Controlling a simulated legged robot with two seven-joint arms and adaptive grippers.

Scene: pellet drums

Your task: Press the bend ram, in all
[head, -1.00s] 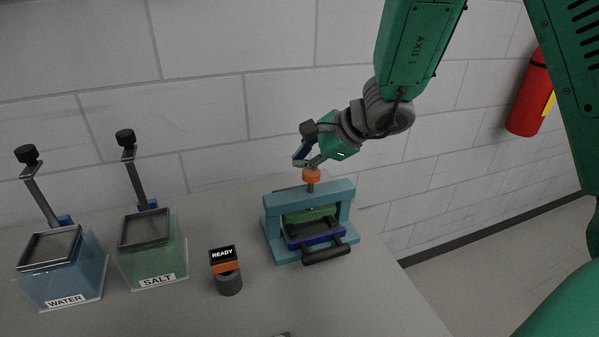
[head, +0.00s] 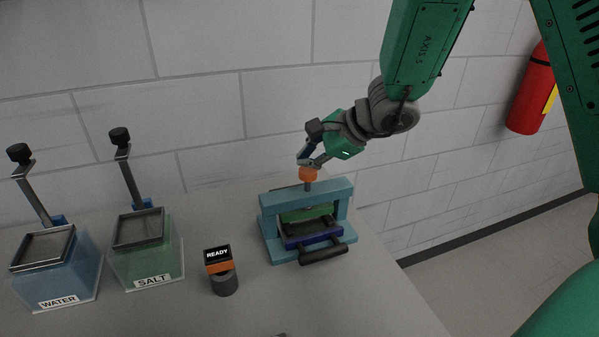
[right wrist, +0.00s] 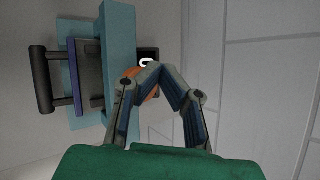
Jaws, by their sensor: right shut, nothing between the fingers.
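The bend press is a teal frame (head: 268,226) on the bench, with an orange ram knob (head: 308,174) on a short stem above its crossbar. A green plate (head: 306,213) shows under the crossbar, above a blue drawer-like part (head: 314,237) with a dark handle (head: 323,255). My right gripper (head: 304,164) is shut and empty, with its fingertips just above or at the knob; contact cannot be told. In the right wrist view, the closed fingertips (right wrist: 155,68) partly hide the orange knob (right wrist: 134,72). My left gripper is out of view.
A water bin (head: 60,279) and a salt bin (head: 148,262), both with upright levers, stand at the left. A small post with a READY display (head: 218,254) stands between the salt bin and the press. A fire extinguisher (head: 532,95) hangs on the wall at right.

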